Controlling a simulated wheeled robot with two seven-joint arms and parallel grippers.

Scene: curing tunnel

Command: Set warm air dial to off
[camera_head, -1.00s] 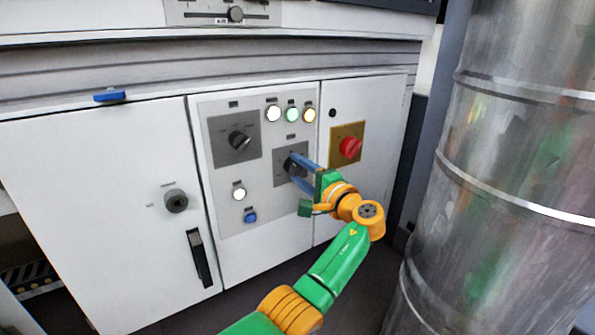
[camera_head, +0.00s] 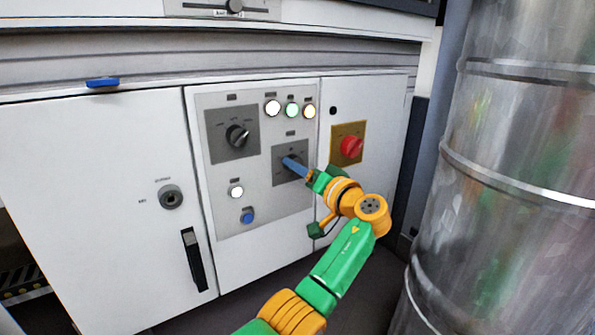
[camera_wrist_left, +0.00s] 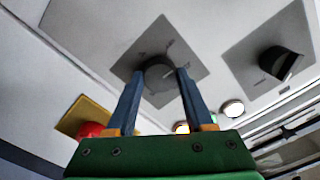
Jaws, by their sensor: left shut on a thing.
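My left gripper (camera_head: 287,162) reaches the panel from the lower right, its blue fingers at the dial on the lower right grey plate (camera_head: 279,178). In the left wrist view, its fingers (camera_wrist_left: 160,75) stand on either side of this dark round dial (camera_wrist_left: 157,74), shut on it. In the head view the fingers hide most of the dial. A second dark dial (camera_head: 237,136) sits on a larger grey plate to the upper left and also shows in the wrist view (camera_wrist_left: 278,62). The labels are too small to read. My right gripper is not in view.
White, green and yellow lamps (camera_head: 291,110) sit above the dial. A red knob (camera_head: 351,147) on a yellow plate is close to its right. A white lamp (camera_head: 236,191) and blue button (camera_head: 247,216) are lower left. A large metal cylinder (camera_head: 515,180) stands at right.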

